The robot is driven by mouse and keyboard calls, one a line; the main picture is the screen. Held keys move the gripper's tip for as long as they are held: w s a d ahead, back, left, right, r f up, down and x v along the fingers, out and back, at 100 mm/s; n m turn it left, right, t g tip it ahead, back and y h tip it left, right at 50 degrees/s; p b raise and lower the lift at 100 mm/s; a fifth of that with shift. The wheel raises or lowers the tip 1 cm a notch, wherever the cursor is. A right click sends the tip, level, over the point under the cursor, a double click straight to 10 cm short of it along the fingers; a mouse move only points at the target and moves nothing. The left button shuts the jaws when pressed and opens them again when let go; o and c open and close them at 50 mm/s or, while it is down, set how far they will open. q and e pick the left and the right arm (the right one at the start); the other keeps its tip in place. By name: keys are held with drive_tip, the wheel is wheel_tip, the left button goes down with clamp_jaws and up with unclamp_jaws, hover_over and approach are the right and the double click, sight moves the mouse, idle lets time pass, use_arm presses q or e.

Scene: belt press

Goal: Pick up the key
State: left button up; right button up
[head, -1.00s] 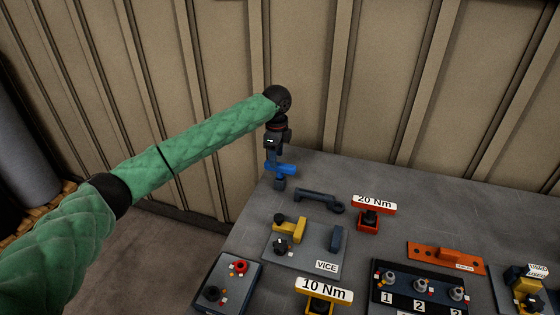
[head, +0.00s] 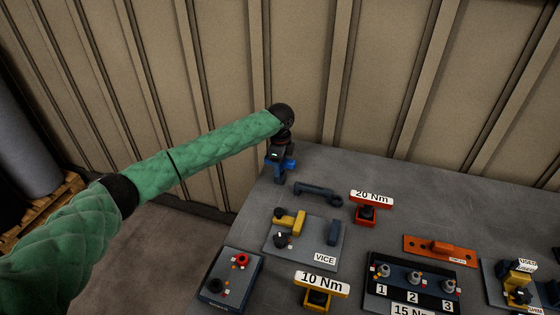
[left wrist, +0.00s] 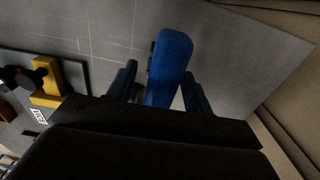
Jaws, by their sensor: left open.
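The blue key (head: 291,164) stands near the back left corner of the grey table, partly hidden by my gripper in the head view. In the left wrist view its bright blue bar (left wrist: 170,62) shows between the two fingers. My left gripper (head: 279,170) points down over the key. In the left wrist view its dark blue fingers (left wrist: 161,88) are open, one on each side of the bar. I cannot tell whether either finger touches it. My right gripper is not in view.
A grey-blue wrench-like bar (head: 318,192) lies just right of the key. The vice plate (head: 330,238) with a yellow jaw is in front. Red 20 Nm (head: 366,214) and yellow 10 Nm (head: 318,300) stands are nearby. The wall rises behind; the table's back right is clear.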

use_arm(q)
drive_tip(key=shift+f, duration=0.35)
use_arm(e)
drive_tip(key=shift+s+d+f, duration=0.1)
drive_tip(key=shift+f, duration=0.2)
use_arm(q)
clamp_jaws()
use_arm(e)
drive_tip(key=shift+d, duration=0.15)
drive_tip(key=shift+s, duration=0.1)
